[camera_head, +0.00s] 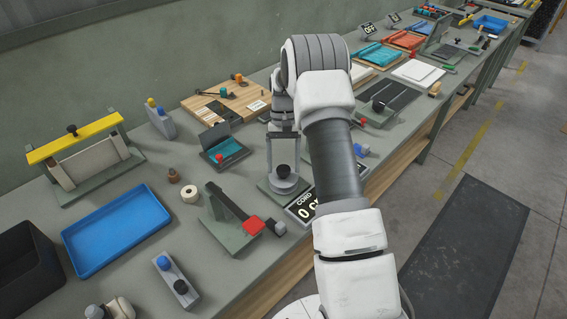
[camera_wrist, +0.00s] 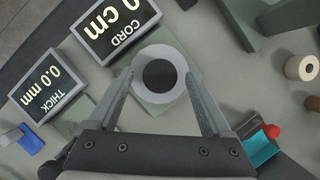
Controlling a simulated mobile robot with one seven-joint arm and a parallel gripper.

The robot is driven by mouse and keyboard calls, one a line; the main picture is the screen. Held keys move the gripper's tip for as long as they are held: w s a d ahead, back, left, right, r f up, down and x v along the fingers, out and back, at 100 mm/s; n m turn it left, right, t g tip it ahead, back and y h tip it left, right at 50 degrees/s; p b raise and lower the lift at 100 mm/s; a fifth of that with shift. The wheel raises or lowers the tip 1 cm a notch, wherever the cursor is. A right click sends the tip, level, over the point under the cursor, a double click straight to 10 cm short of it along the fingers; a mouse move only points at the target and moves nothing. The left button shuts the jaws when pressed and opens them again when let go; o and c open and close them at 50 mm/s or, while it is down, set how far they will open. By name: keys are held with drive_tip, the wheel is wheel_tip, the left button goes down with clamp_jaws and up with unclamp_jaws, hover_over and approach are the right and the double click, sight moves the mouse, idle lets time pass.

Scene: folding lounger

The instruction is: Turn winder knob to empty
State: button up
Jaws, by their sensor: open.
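The winder is a grey-green base (camera_head: 265,188) with a dark round knob (camera_head: 284,171) on top. In the wrist view the knob is a black disc (camera_wrist: 160,75) inside a pale ring (camera_wrist: 149,54). A cord display (camera_wrist: 115,28) beside it reads 0 cm; in the head view my arm partly covers this display (camera_head: 300,212). My gripper (camera_wrist: 159,76) is open and points down over the winder, one finger on each side of the knob. I cannot tell whether the fingers touch it.
A thickness display (camera_wrist: 48,86) reading 0.0 mm stands beside the cord display. A teal-and-grey device with a red knob (camera_head: 219,157) is left of the winder. A grey stand with a red block (camera_head: 252,225), a cream roll (camera_head: 190,194) and a blue tray (camera_head: 118,232) lie nearer.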

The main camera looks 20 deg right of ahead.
drive_tip(key=v, duration=1.7)
drive_tip(key=shift+w+p, duration=0.2)
drive_tip(key=shift+p, duration=0.15)
drive_tip(key=shift+r, duration=0.2)
